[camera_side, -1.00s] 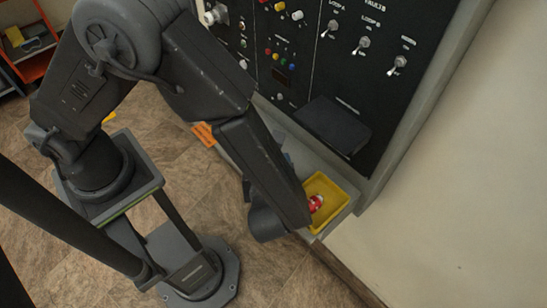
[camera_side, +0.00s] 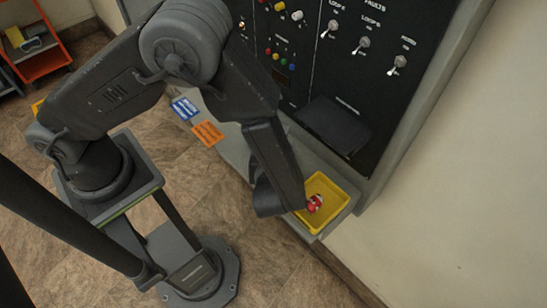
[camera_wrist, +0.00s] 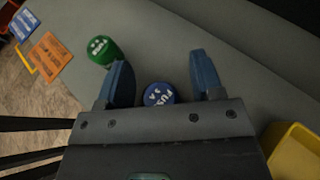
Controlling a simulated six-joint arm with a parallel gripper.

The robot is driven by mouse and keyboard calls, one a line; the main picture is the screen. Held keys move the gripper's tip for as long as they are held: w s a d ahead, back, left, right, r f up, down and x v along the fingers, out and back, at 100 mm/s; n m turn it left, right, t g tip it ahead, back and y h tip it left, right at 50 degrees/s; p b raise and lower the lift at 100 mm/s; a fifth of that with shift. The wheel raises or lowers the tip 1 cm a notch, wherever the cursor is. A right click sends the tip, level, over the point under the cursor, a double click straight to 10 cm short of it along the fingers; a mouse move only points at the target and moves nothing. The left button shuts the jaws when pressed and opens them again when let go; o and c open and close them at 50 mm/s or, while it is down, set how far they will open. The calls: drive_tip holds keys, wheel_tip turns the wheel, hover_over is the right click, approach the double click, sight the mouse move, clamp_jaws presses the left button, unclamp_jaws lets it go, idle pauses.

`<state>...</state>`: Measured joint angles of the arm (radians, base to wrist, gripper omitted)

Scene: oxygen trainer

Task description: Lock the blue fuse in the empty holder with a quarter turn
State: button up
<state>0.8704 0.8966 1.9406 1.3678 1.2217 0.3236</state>
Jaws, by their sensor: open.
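The blue fuse (camera_wrist: 158,95) shows in the wrist view with its round, lettered cap facing the camera. It stands on the grey ledge (camera_wrist: 235,35), between the two blue fingers of my gripper (camera_wrist: 163,80). The fingers are spread, with a visible gap on each side of the cap. My gripper's body covers the lower side of the fuse. In the side view my arm hides both the fuse and the fingers. I cannot make out the empty holder in either view.
A green fuse (camera_wrist: 102,50) stands just beyond the left finger. A yellow bin (camera_side: 335,217) with a red and white piece (camera_side: 314,203) is beside my wrist. Blue (camera_side: 184,108) and orange (camera_side: 207,134) cards lie left. The dark switch panel (camera_side: 385,95) rises behind the ledge.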

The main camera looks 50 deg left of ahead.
drive_tip(key=shift+c, duration=0.4)
drive_tip(key=c, duration=0.9)
drive_tip(key=shift+r, duration=0.15)
